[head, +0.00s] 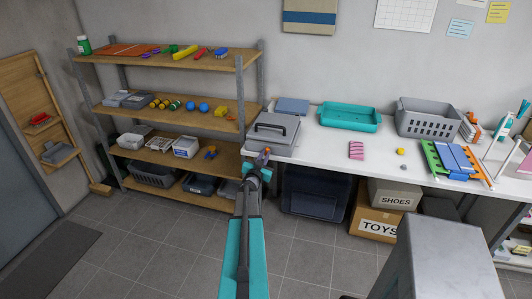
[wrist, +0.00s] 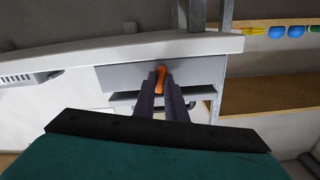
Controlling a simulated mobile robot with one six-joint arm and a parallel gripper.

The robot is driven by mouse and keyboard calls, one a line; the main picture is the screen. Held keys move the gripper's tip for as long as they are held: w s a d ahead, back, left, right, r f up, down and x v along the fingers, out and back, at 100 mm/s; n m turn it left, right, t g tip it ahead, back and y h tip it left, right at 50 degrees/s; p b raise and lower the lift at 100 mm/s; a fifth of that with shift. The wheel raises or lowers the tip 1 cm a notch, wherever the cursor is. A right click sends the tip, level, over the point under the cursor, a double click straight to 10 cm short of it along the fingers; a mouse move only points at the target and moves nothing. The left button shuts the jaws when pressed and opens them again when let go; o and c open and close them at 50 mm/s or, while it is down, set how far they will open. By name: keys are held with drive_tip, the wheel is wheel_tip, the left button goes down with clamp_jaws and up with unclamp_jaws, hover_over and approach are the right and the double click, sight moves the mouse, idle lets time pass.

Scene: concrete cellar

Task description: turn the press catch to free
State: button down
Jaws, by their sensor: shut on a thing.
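The grey press (head: 273,131), a flat box with a dark handle on its lid, stands at the left end of the white worktop. It also shows in the wrist view (wrist: 120,77). The small orange catch (wrist: 160,76) is on its front face. It shows as a small orange spot in the head view (head: 267,150). My gripper (head: 263,157) reaches the press front. In the wrist view my gripper's dark fingers (wrist: 161,90) are shut on the orange catch, one on each side. The fingers hide part of the catch, and its exact turn angle is hard to tell.
A wooden shelf unit (head: 180,146) with several small items stands close on the left. The worktop (head: 325,147) bears a teal tray (head: 349,127) and a grey basket (head: 428,132). A dark bin (head: 315,190) and cardboard boxes (head: 375,222) are below.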

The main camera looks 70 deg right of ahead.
drive_tip(key=shift+n+p, duration=1.3)
drive_tip(key=shift+p, duration=0.15)
drive_tip(key=c, duration=1.7)
unclamp_jaws()
drive_tip(key=shift+a, duration=0.1)
drive_tip(key=a, duration=0.3)
drive_tip(key=a+b, duration=0.1)
drive_tip(key=a, duration=0.2)
drive_tip(key=shift+s+a, duration=0.2)
drive_tip(key=shift+a, duration=0.2)
